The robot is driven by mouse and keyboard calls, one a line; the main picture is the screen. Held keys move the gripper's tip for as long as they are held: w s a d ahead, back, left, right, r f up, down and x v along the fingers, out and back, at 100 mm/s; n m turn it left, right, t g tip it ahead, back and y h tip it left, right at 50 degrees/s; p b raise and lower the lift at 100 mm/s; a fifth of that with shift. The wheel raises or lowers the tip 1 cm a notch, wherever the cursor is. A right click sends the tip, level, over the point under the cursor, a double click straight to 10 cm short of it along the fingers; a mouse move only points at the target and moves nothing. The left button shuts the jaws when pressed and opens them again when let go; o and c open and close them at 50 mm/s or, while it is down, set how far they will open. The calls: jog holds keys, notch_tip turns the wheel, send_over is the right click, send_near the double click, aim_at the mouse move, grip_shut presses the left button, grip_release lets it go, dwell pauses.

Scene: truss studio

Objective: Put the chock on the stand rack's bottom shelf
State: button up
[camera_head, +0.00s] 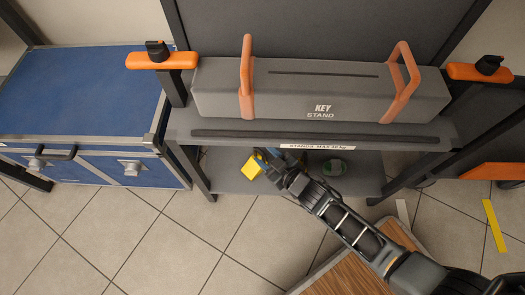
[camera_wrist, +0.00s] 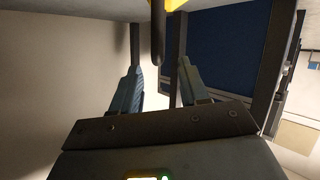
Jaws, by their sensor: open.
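A small yellow block (camera_head: 252,168), which looks like the chock, is at the left part of the stand rack's bottom shelf (camera_head: 225,182). It appears to rest there, but the contact is hard to see. My gripper (camera_head: 274,160) reaches in under the upper shelf, right beside the yellow block. In the wrist view my gripper (camera_wrist: 159,68) has its two fingers apart with nothing between them. A piece of yellow (camera_wrist: 158,4) is cut off at the top edge of that view, beyond the fingertips.
A grey KEY STAND case (camera_head: 315,90) with orange handles fills the upper shelf (camera_head: 420,136). A blue cabinet (camera_head: 85,90) stands at left. A wooden-topped piece (camera_head: 345,277) is below my arm.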

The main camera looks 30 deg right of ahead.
jog(key=p+v, duration=0.2)
jog(key=v, duration=0.7)
jog(key=shift+p, duration=0.3)
jog(key=shift+s+r, duration=0.1)
jog(key=s+r+m, duration=0.1)
jog(key=s+r, duration=1.1)
jog(key=s, duration=0.2)
jog(key=s+a+r+m, duration=0.1)
jog(key=s+r, duration=0.3)
jog(key=r, duration=0.7)
jog(key=s+a+r+m+t+h, duration=0.1)
jog(key=s+r, duration=0.3)
jog(key=r, duration=0.7)
jog(key=shift+s+d, duration=0.15)
